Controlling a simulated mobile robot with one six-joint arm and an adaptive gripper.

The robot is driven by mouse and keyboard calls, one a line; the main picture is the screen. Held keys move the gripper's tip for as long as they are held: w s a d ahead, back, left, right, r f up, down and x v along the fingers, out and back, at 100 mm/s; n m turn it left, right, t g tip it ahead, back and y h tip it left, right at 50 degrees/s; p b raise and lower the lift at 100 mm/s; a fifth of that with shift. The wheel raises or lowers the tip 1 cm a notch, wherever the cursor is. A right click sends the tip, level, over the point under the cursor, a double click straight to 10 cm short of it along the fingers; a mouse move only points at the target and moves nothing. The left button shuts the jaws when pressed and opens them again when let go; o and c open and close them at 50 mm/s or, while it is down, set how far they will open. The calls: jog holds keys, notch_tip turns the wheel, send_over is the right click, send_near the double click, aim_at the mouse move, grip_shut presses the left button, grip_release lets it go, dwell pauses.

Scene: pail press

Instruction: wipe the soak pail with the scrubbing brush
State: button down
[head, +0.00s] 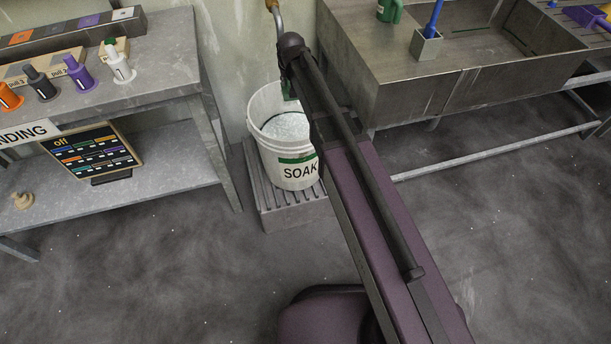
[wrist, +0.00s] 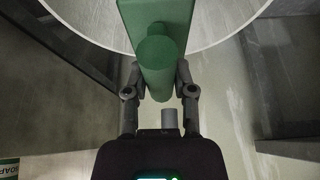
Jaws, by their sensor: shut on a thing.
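The soak pail (head: 295,178) is a white bucket marked SOAK with a green band. It stands upright on a slatted grey stand and holds pale, foamy-looking contents. My gripper (wrist: 157,80) is shut on the green scrubbing brush (wrist: 160,62), with a finger on each side of its round handle. In the head view a bit of green (head: 288,92) shows over the pail's opening at its back right, beneath the end of my arm. The pail's pale rim (wrist: 225,43) curves past the brush in the wrist view. The bristles are hidden, so I cannot tell whether they touch the pail.
A metal sink (head: 395,85) stands to the right, with a green jug (head: 389,10) and a blue-handled tool in a holder (head: 427,46). A grey shelf table (head: 175,75) on the left carries several coloured handled tools. The concrete floor in front is clear.

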notch_tip(320, 180, up, 18)
jog(key=p, duration=1.8)
jog(key=shift+r, duration=0.25)
jog(key=shift+a, duration=0.15)
